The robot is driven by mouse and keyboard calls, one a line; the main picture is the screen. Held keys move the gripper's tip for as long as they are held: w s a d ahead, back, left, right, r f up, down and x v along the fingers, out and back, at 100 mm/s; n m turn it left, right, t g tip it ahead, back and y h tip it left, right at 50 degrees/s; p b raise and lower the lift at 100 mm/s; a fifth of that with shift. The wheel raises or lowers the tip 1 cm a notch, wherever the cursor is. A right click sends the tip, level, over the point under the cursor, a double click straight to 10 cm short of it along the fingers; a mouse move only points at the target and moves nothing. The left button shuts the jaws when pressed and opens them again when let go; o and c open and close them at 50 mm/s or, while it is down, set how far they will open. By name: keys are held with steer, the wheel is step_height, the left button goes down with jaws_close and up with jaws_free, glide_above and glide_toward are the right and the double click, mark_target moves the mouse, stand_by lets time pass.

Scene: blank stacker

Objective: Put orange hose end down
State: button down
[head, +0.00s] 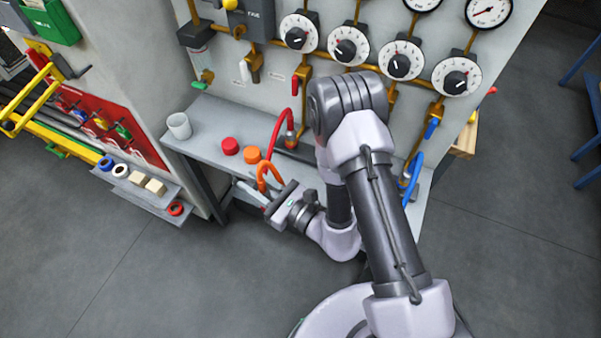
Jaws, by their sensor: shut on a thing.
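The orange hose (264,167) makes a small arch at the front of the grey shelf (222,118). My gripper (258,190) reaches in from the right, low by the shelf's front edge, and is shut on the orange hose. The exact grip and the hose end are too small to make out. It cannot be told whether the hose end touches anything.
A red cap (230,146), an orange cap (252,154) and a grey cup (179,126) stand on the shelf. A red hose (273,132) hangs close behind the orange one. A blue hose (414,175) hangs right of my arm. Several dials (349,46) line the panel.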

steer(key=w+d+f+b, duration=0.2)
steer(key=w+d+b, duration=0.1)
steer(key=w+d, duration=0.85)
steer(key=shift+s+d+f+b, duration=0.25)
steer(key=shift+f+b, duration=0.2)
steer(key=shift+f, duration=0.25)
steer(key=shift+s+d+f+b, duration=0.1)
steer(key=shift+s+f+b, duration=0.3)
steer(key=shift+f, duration=0.3)
steer(key=shift+s+d+f+b, duration=0.25)
steer(key=shift+f+b, duration=0.25)
steer(key=shift+f, duration=0.2)
steer(key=c, duration=1.1)
jaws_free()
steer(key=shift+r, duration=0.1)
